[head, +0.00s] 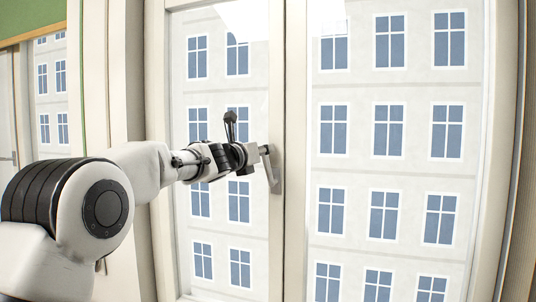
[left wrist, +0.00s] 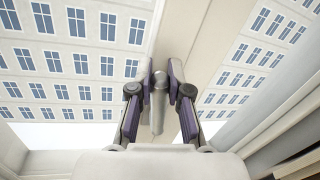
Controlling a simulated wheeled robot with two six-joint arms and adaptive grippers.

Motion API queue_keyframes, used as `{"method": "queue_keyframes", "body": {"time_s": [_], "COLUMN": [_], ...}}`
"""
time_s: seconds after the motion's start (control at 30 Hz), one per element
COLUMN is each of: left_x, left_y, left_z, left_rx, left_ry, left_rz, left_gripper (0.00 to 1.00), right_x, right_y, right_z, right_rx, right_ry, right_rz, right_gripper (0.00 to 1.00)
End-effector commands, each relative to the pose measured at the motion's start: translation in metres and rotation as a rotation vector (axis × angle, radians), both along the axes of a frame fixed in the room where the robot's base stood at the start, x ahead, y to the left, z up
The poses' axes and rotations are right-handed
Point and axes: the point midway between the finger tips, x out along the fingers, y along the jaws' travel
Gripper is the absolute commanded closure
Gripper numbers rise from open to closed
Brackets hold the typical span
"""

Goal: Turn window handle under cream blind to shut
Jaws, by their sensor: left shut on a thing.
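The window handle (head: 272,174) is a grey lever on the pale frame post between two window panes. In the head view its visible part runs mostly downward with a slight tilt. My left gripper (head: 258,153) reaches it from the left and is shut on it near its upper end, hiding part of it. In the left wrist view the handle (left wrist: 158,112) lies between the two fingers of my left gripper (left wrist: 161,75). The cream blind cannot be made out in either view. My right gripper is not in view.
The right window pane (head: 390,160) and the frame post (head: 294,120) look flat and clear. A green blind with a tan lower bar (head: 32,35) hangs over another window at the top left. A building facade shows behind the glass.

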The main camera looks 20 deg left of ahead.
Motion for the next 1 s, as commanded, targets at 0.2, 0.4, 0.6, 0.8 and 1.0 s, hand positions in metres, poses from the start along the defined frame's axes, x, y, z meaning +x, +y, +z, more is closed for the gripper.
{"method": "queue_keyframes", "body": {"time_s": [0.2,0.4,0.6,0.8,1.0], "left_x": [0.001,0.001,0.002,0.002,0.002], "left_y": [0.018,0.033,0.046,0.057,0.065], "left_z": [-0.011,-0.021,-0.033,-0.047,-0.063], "left_rx": [-0.191,-0.381,-0.571,-0.761,-0.949], "left_ry": [0.007,0.013,0.021,0.028,0.034], "left_rz": [0.001,0.0,0.001,0.001,0.002], "left_gripper": [1.0,1.0,1.0,1.0,1.0], "right_x": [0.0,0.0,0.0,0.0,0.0], "right_y": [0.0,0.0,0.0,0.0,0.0], "right_z": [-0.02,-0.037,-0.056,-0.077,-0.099], "right_rx": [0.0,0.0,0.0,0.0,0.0], "right_ry": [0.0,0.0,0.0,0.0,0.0], "right_rz": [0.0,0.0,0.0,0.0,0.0], "right_gripper": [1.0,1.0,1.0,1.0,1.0]}}
